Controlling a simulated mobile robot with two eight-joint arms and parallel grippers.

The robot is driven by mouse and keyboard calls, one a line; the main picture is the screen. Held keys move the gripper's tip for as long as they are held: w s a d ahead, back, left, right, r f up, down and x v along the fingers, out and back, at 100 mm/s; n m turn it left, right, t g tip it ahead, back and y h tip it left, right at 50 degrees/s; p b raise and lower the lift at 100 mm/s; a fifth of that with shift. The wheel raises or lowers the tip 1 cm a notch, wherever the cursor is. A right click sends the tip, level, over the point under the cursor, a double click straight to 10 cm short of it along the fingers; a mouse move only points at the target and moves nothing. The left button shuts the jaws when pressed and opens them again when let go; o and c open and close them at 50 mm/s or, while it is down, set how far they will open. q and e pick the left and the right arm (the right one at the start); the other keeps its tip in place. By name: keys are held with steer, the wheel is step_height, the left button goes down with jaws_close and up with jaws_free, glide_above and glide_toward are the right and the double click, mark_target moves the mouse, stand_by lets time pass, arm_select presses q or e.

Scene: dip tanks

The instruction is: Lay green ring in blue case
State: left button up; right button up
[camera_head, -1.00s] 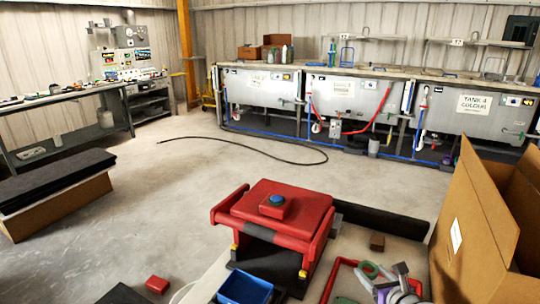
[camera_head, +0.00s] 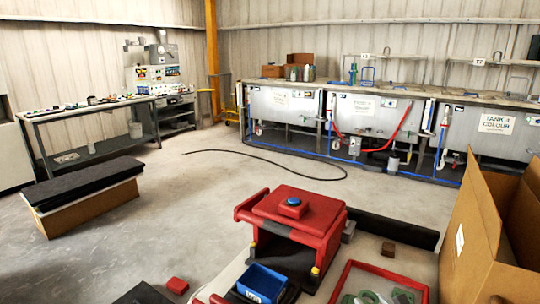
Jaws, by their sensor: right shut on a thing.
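The blue case (camera_head: 262,284) is an open box at the bottom centre, in front of the red stand. Its inside is only partly seen. Green shapes show at the bottom edge, within the red-rimmed tray; one of them, at the left, looks like the green ring (camera_head: 371,297). My right gripper (camera_head: 384,298) is at the bottom edge beside it, mostly cut off. It is shut on what seems to be this ring, to the right of the blue case. My left gripper cannot be made out.
The red stand (camera_head: 292,217) with a blue-topped button rises behind the case. The red-rimmed tray (camera_head: 384,266) lies to its right. A tall open cardboard box (camera_head: 474,236) bounds the right side. A small red block (camera_head: 177,285) lies left.

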steer(key=a+f, duration=0.1)
steer(key=a, duration=0.2)
steer(key=a+f+n+y, duration=0.1)
steer(key=a, duration=0.2)
steer(key=w+a+f+n+y, duration=0.1)
steer(key=a, duration=0.2)
steer(key=shift+a, duration=0.2)
arm_select(q)
step_height(320, 180, up, 16)
steer(key=w+p, duration=0.2)
steer(key=p, duration=1.2)
steer(key=shift+r+t+p, duration=0.25)
steer(key=shift+t+p, duration=0.15)
arm_select(e)
step_height(320, 180, up, 15)
steer(key=shift+d+f, duration=0.15)
steer(key=shift+d, duration=0.1)
arm_select(q)
steer(key=shift+s, duration=0.1)
steer(key=shift+a, duration=0.1)
arm_select(e)
steer(key=shift+a, duration=0.15)
